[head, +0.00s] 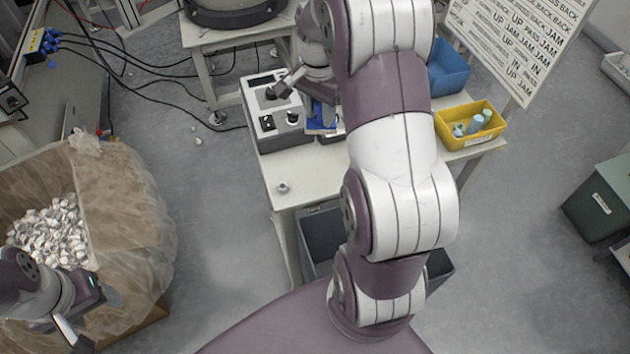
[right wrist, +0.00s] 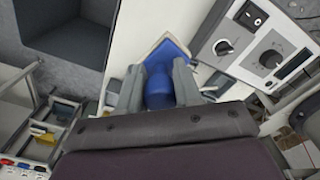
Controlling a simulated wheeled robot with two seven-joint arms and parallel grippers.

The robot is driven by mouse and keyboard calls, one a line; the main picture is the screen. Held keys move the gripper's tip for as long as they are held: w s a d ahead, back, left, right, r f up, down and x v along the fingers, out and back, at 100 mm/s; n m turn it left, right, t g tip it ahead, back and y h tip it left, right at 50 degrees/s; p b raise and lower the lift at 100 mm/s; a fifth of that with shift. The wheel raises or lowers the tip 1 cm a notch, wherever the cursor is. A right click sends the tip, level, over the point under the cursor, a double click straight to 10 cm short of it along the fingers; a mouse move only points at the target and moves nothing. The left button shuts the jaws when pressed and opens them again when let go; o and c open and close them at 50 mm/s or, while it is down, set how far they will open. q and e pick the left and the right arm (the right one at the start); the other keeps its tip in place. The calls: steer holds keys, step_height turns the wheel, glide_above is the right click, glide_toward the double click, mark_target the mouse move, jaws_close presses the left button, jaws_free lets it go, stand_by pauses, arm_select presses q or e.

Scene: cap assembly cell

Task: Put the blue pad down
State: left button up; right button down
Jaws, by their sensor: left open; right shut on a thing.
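The blue pad (right wrist: 172,50) shows in the right wrist view between the two fingers of my right gripper (right wrist: 158,80), which is shut on its rounded blue grip. Its flat part lies beyond the fingertips, over the pale table top. In the head view a bit of the blue pad (head: 316,126) shows beside the grey control box, and my arm hides most of it. Whether the pad touches the table cannot be told. My left gripper (head: 76,336) is open and empty at the lower left, beside the lined bin.
The grey control box (head: 278,135) with knobs stands on the table (head: 310,178) left of my right arm. A yellow tray (head: 487,139) with pale blue pieces and a blue bin (head: 449,75) stand right of it. A small metal cap (head: 283,187) lies near the table's front left.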

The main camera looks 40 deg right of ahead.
steer(key=s+f+n+b, duration=0.1)
steer(key=s+f+n, duration=0.2)
steer(key=s, duration=1.1)
steer(key=shift+n, duration=0.3)
steer(key=w+a+f, duration=0.1)
steer(key=w+f, duration=0.1)
steer(key=w, duration=0.1)
steer(key=w+a+f, duration=0.1)
steer(key=w+f, duration=0.1)
steer(key=w, duration=0.2)
steer(key=w+a+f, duration=0.1)
steer(key=w+f, duration=0.2)
steer(key=w, duration=0.1)
steer(key=shift+w+a+b, duration=0.1)
steer(key=shift+w+b, duration=0.15)
steer(key=shift+b, duration=0.05)
step_height(320, 180, down, 3)
steer(key=shift+s+r, duration=0.1)
steer(key=shift+f, duration=0.45)
